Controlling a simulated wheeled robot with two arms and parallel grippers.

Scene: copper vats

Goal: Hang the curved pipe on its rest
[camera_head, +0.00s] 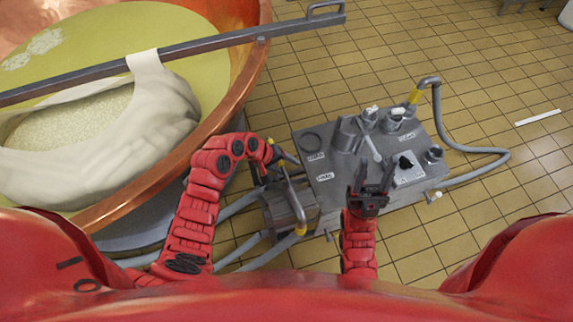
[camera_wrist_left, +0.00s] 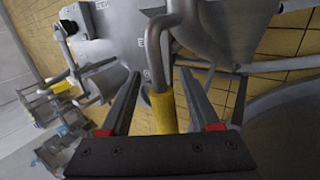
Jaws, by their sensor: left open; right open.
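A grey curved pipe with a yellow sleeve (camera_wrist_left: 163,110) shows in the left wrist view. Its yellow part lies between the two fingers of my left gripper (camera_wrist_left: 160,78), with visible gaps beside it. The grey bend (camera_wrist_left: 153,38) is beyond the fingertips. In the head view my left gripper (camera_head: 279,165) is at the left side of the grey machine, partly hidden by its own arm. Another curved pipe (camera_head: 430,82) with a yellow sleeve stands at the machine's far right corner. My right gripper (camera_head: 372,182) is open and empty over the machine's near side. I cannot tell which part is the rest.
The grey machine (camera_head: 322,190) carries several cylindrical fittings and a lever. A grey hose (camera_head: 495,165) loops out at its right. A copper vat (camera_head: 252,75) with a cloth and a metal bar stands at the left. Tiled floor (camera_head: 490,70) is open at the right.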

